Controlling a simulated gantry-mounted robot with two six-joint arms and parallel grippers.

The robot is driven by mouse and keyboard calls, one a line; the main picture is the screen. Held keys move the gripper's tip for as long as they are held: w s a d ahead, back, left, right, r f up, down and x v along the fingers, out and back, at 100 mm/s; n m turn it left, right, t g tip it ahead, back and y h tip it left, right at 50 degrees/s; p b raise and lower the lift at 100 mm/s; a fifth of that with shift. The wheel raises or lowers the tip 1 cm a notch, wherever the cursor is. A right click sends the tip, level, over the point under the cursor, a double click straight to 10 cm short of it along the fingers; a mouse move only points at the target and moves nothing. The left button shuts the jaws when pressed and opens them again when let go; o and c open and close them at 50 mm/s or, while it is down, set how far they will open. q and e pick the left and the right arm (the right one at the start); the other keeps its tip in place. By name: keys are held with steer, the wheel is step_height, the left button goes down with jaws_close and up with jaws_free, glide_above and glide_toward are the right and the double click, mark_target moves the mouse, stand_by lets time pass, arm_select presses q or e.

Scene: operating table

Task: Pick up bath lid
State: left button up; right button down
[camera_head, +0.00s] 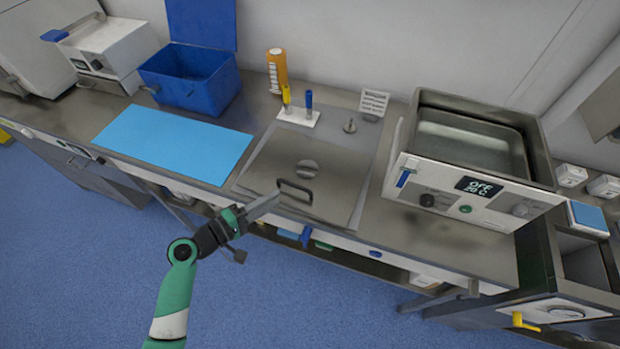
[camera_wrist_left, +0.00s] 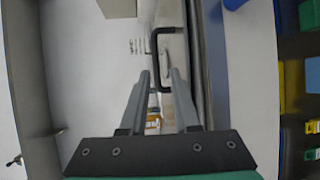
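The bath lid (camera_head: 330,207) is a flat grey metal plate lying on the counter, with a dark bracket handle (camera_head: 295,190) near its front edge. My left gripper (camera_head: 272,201) is at the front edge of the counter, just left of the handle. In the left wrist view, its two grey fingers (camera_wrist_left: 160,76) are apart with nothing gripped. The black handle (camera_wrist_left: 154,58) shows ahead of the fingertips, its lower end appearing between them; contact cannot be told. My right gripper is not in view.
The water bath (camera_head: 475,190) with an open metal basin stands right of the lid. A blue mat (camera_head: 172,144), a blue open box (camera_head: 195,82) and an orange bottle (camera_head: 277,70) are to the left and behind. A white holder (camera_head: 298,116) with two pens stands behind the lid.

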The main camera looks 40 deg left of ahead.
arm_select(q)
steer(key=b, duration=0.1)
glide_toward(305, 181)
steer(key=w, duration=0.1)
steer(key=w+d+r, duration=0.1)
steer(key=w, duration=0.1)
steer(key=shift+w+d+r, duration=0.25)
steer(key=shift+r, duration=0.1)
steer(key=x, duration=0.3)
steer(key=b+x, duration=0.1)
steer(key=x, duration=0.1)
steer(key=shift+w+d+r, duration=0.1)
steer(key=shift+d+r, duration=0.1)
steer(key=shift+d, duration=0.1)
jaws_close()
steer(key=shift+r, duration=0.1)
stand_by(0.6)
